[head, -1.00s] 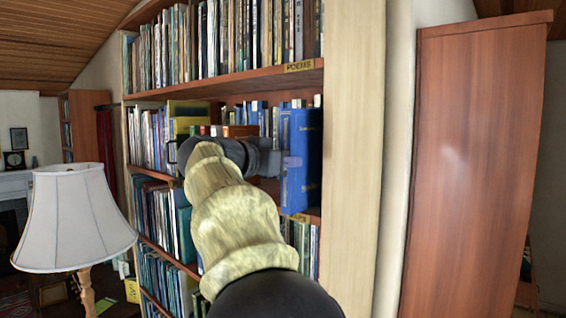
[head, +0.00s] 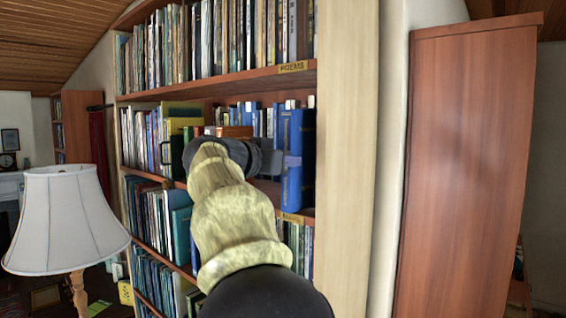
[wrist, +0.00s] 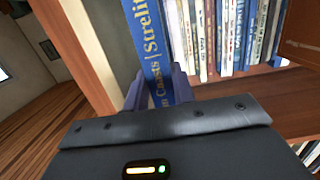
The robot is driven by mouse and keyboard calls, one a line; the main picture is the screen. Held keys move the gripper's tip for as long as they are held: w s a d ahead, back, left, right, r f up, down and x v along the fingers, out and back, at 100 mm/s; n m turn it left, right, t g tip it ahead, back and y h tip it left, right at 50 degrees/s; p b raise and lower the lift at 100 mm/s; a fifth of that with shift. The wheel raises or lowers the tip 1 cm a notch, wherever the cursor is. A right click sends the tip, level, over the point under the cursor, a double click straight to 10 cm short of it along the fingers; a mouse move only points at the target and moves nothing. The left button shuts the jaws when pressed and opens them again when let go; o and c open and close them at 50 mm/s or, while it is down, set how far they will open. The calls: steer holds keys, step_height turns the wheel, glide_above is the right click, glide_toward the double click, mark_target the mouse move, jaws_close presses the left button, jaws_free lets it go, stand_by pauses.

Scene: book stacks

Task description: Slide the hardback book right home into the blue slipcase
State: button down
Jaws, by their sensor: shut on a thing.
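A tall blue book (head: 297,190) with gold lettering stands upright at the right end of the middle shelf, by the pale upright. My gripper (head: 290,161) reaches it from the left and is shut on it about mid-height. In the wrist view its blue spine (wrist: 143,30), with gold lettering, runs up between the two fingers of my gripper (wrist: 158,88). I cannot tell a separate blue slipcase from the book in either view.
The bookcase's pale upright (head: 345,150) stands close to the right of the book. Several books (wrist: 225,35) line the shelf beyond it. A lamp (head: 65,220) stands at the left and a reddish wooden cabinet (head: 465,160) at the right.

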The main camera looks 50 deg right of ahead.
steer(key=shift+d+r, duration=0.1)
steer(key=shift+d, duration=0.15)
steer(key=c, duration=1.1)
jaws_free()
steer(key=shift+s, duration=0.1)
steer(key=shift+a, duration=0.1)
steer(key=shift+s+a, duration=0.15)
steer(key=shift+a, duration=1.75)
steer(key=shift+s+a, duration=0.1)
steer(key=shift+a, duration=1.75)
